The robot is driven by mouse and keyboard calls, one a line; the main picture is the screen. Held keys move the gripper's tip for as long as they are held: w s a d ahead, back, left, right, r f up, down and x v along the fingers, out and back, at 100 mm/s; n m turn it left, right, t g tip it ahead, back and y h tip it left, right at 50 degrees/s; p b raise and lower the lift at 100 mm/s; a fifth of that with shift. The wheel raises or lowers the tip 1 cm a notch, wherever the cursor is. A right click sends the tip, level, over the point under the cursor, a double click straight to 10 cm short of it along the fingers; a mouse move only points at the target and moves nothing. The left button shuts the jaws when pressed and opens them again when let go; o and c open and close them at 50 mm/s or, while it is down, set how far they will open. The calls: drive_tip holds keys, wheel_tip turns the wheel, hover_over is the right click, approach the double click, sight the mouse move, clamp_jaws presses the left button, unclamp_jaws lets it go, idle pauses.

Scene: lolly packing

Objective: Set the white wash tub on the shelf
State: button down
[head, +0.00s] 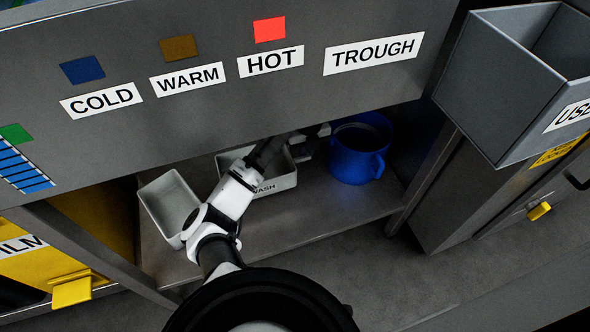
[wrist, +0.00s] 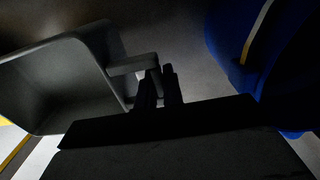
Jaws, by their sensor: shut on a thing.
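The white wash tub (head: 284,182), marked WASH, is under the trough panel at the shelf (head: 330,205), between another pale tub and a blue pot. My arm crosses in front of it and hides part of it. My gripper (head: 306,150) is at the tub's right end, between it and the blue pot. In the wrist view my gripper (wrist: 160,82) is shut on the handle of the wash tub (wrist: 60,85), which looks dark in the shade. The tub looks about level. I cannot tell whether its base touches the shelf.
A second pale tub (head: 170,203) stands left of the wash tub. A blue pot (head: 352,160) with a handle stands close on the right. The panel (head: 215,130) overhangs the shelf from above. The shelf's front right part is clear.

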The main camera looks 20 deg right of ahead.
wheel_tip(320, 180, down, 6)
drive_tip(key=shift+f+b, duration=0.25)
drive_tip(key=shift+b, duration=0.7)
drive_tip(key=shift+f, duration=0.15)
drive_tip(key=c, duration=1.5)
unclamp_jaws()
drive_tip(key=shift+c, duration=0.2)
wheel_tip(320, 180, up, 12)
drive_tip(key=p, duration=0.4)
drive_tip(key=shift+d+p, duration=0.1)
drive_tip(key=shift+p, duration=0.2)
drive_tip(key=shift+s, duration=0.1)
